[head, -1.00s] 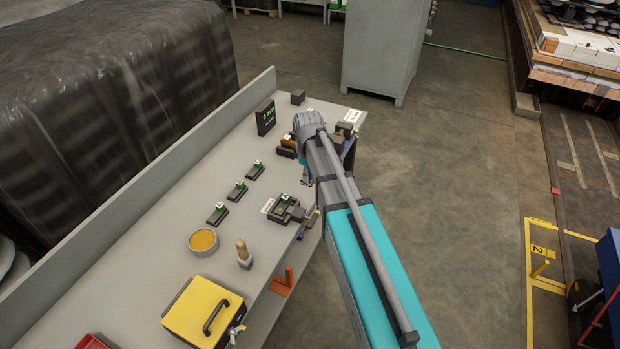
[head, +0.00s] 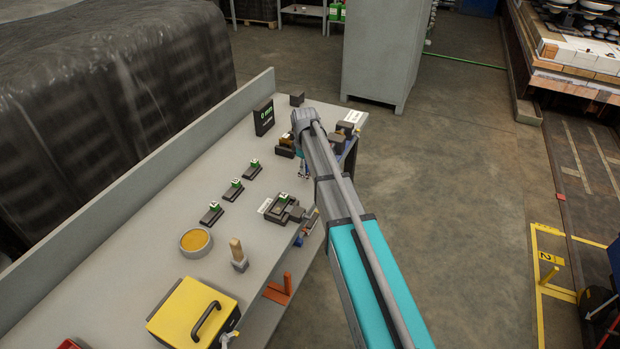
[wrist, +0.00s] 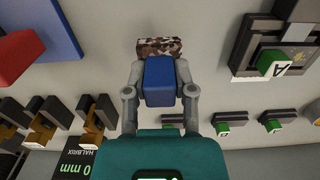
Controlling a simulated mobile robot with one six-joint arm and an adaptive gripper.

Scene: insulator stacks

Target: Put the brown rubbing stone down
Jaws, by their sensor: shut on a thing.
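My gripper (wrist: 160,72) shows in the wrist view with its two grey fingers closed around a blue block (wrist: 160,82). A speckled brown and white piece (wrist: 160,47), which looks like the brown rubbing stone, sits at the fingertips against the blue block. The grey bench top lies beyond it; I cannot tell whether the stone touches it. In the head view my gripper (head: 304,172) is over the bench's right edge region, mostly hidden behind my arm, and the stone cannot be made out.
The grey bench (head: 140,235) carries a black display (head: 264,117), several small green-tagged blocks (head: 236,188), a dark fixture tagged A (head: 283,206), a round yellow-filled dish (head: 195,242), a wooden-handled tool (head: 237,256) and a yellow box (head: 194,313). Open floor lies right of the bench.

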